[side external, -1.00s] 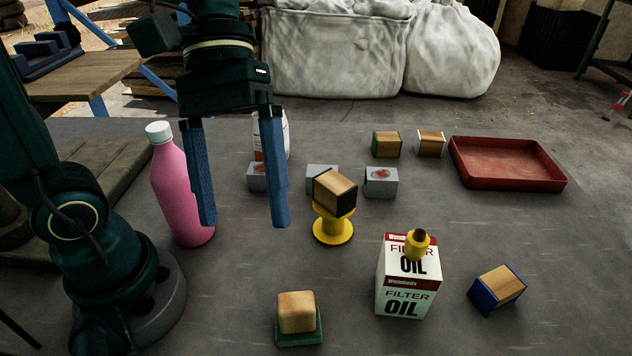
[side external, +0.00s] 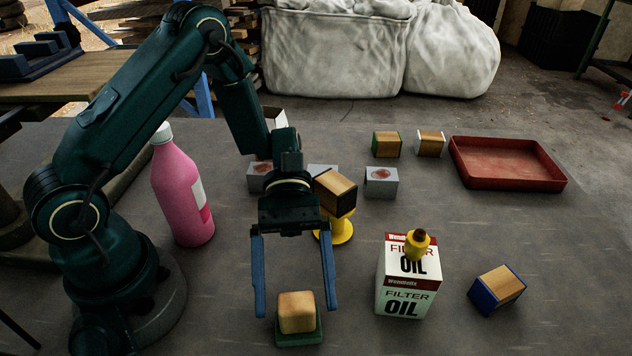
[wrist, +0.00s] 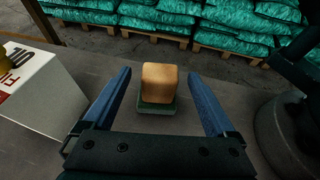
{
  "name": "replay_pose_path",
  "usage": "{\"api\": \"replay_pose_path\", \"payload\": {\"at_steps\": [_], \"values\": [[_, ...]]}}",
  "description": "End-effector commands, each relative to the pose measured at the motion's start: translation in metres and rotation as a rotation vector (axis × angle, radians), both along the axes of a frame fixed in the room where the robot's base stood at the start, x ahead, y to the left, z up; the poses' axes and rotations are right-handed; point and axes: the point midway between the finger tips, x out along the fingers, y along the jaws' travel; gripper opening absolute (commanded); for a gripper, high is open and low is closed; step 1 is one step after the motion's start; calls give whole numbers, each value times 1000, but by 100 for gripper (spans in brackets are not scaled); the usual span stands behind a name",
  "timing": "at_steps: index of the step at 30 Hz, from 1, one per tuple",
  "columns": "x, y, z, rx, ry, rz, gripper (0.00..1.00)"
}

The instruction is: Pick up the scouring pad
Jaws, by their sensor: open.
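The green scouring pad (side external: 299,338) lies flat on the grey tabletop at the front, and a tan block (side external: 296,312) sits on top of it. In the wrist view the pad (wrist: 157,108) shows as a green rim under the block (wrist: 159,82). My gripper (side external: 296,311) is open and empty, pointing down, with one blue finger to each side of the block in the picture. In the wrist view the block stands between the fingers (wrist: 159,74) with gaps on both sides. I cannot tell the exact height of the fingertips.
A filter oil box (side external: 404,285) with a yellow item on top stands to the right. A yellow spool (side external: 341,230) bearing a wooden block (side external: 335,194) is behind my gripper. A pink bottle (side external: 183,195) stands left, a blue-sided block (side external: 497,289) right, a red tray (side external: 508,165) back right.

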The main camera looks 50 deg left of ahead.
Motion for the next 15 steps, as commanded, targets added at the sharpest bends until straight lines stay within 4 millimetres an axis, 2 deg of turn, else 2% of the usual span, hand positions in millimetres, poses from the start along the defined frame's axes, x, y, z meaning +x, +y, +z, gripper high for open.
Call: {"api": "replay_pose_path", "payload": {"at_steps": [1,4,8,15], "values": [[-1,0,-11,0,6,-1,91],[0,0,-24,0,2,-1,91],[-2,-3,-32,0,0,-1,91],[-18,-24,-43,1,1,-7,91]]}}
